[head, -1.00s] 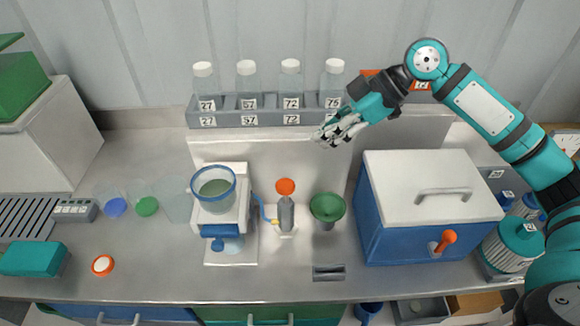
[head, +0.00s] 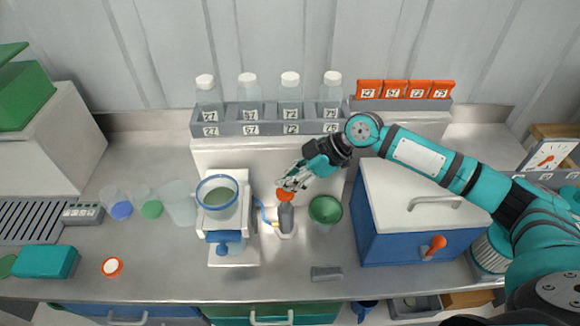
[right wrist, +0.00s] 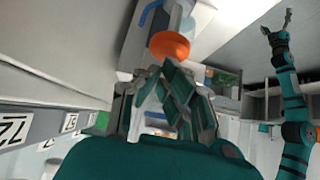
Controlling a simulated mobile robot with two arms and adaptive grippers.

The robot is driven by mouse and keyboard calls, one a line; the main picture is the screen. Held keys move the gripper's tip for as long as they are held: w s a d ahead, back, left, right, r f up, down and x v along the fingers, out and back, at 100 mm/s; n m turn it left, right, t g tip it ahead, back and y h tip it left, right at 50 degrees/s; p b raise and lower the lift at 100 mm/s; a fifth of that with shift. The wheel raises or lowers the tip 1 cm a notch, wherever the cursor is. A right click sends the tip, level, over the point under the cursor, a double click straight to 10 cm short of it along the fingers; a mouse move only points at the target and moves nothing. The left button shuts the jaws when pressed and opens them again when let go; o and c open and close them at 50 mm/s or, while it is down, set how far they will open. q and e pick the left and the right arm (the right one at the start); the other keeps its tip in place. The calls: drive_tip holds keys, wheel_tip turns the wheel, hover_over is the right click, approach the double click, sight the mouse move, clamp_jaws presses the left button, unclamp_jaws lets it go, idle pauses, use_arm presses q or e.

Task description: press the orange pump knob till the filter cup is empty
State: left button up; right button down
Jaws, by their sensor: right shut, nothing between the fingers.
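The orange pump knob (head: 285,194) tops a grey pump body (head: 286,218) in the middle of the bench. The blue-rimmed filter cup (head: 217,192) sits on a white stand to its left, with murky greenish liquid visible inside. My right gripper (head: 288,184) is shut and empty, its fingertips right at the knob and partly covering it. The knob shows just beyond the fingertips in the right wrist view (right wrist: 169,44). I cannot tell whether they touch. My left gripper (right wrist: 277,20) shows small in the right wrist view, apparently open and away from the pump.
A green funnel (head: 325,210) stands right of the pump, and a blue box with a white lid (head: 415,205) lies beyond it. A rack of capped bottles (head: 265,120) stands behind. A blue tube (head: 264,211) joins stand and pump. The front of the bench is mostly clear.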

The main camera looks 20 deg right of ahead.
sight(285, 193)
drive_tip(key=shift+a+f, duration=0.1)
drive_tip(key=shift+f, duration=0.05)
drive_tip(key=shift+f+b, duration=0.35)
wheel_tip(285, 193, down, 4)
drive_tip(key=b, duration=0.2)
drive_tip(key=shift+b, duration=0.4)
use_arm(q)
drive_tip(key=f, duration=0.1)
drive_tip(key=w+f, duration=0.1)
drive_tip(key=f, duration=0.1)
drive_tip(key=shift+w+f, duration=0.1)
use_arm(e)
drive_tip(key=shift+r, duration=0.15)
